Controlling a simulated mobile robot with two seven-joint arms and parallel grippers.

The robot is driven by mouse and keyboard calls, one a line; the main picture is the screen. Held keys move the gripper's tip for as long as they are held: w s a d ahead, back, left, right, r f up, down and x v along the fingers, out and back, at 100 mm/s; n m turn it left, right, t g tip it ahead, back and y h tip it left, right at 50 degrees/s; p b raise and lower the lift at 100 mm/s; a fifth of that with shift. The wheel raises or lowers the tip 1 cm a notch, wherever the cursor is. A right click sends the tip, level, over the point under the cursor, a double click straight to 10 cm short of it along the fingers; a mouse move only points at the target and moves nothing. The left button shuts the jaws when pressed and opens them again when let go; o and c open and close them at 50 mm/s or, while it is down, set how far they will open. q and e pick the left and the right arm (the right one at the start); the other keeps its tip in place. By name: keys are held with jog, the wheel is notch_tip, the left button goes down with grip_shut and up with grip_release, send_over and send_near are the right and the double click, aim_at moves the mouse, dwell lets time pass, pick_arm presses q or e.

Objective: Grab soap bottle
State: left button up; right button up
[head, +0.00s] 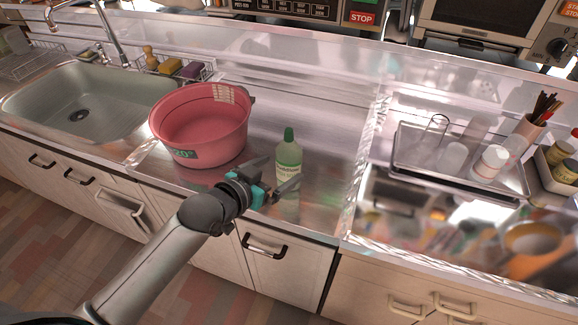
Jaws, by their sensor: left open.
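A soap bottle (289,156) with a green cap and pale green body stands upright on the steel counter, to the right of a pink basin. My left gripper (279,174) is open in front of the bottle and a little to its left. One finger points toward the bottle's left side and the other crosses in front of its lower part. I cannot tell whether either finger touches it. The bottle's lower part is partly hidden by the gripper. My right gripper is not in view.
The pink basin (200,122) stands close to the left of my gripper. A sink (75,98) lies farther left. A tray (460,170) with a cup and utensils is at the right. The counter (325,165) just right of the bottle is clear.

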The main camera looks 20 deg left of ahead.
aim_at(283, 167)
pick_arm(q)
jog(key=shift+f+b+x, duration=0.2)
jog(key=shift+b+x, duration=0.75)
jog(key=shift+x, duration=1.8)
jog(key=shift+s, duration=0.15)
jog(key=c, duration=1.2)
jog(key=shift+c, duration=1.4)
jog(key=shift+r, duration=0.1)
grip_shut()
jog(key=shift+r, duration=0.1)
